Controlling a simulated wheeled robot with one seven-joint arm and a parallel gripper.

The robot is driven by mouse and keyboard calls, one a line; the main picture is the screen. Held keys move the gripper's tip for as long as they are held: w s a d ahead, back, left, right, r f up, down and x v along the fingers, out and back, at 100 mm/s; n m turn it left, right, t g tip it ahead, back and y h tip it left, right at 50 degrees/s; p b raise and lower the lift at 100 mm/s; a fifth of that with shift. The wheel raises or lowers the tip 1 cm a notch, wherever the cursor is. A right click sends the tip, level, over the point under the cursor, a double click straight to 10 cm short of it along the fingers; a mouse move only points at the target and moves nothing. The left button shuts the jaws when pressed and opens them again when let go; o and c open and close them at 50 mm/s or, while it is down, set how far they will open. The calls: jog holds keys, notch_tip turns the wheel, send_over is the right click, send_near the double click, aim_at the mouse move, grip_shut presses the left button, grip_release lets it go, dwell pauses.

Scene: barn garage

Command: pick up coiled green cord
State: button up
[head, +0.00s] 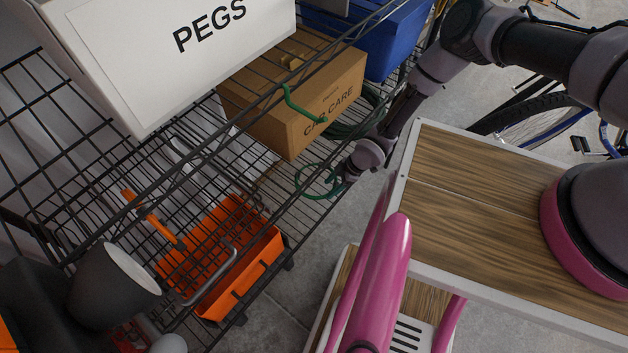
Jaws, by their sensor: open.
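A thin green cord loop (301,188) shows in the head view at the edge of the wire shelf, just below and right of the cardboard box. My gripper (338,184) is open at the loop's right side and covers part of it. I cannot tell whether the fingers touch the cord or lie around it. A darker green coil (352,124) lies farther back, behind the box and partly hidden by it and my arm.
The "CAR CARE" box (300,95), a white "PEGS" box (170,50) and a blue bin (385,45) crowd the wire shelving. A green hook-like piece (300,107) shows before the cardboard box. An orange toolbox (245,275) sits below. A bicycle (545,115) stands at right.

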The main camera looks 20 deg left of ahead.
aim_at(320, 195)
jog(key=shift+x, duration=3)
jog(key=shift+w+a, duration=0.1)
jog(key=shift+w, duration=0.05)
grip_shut()
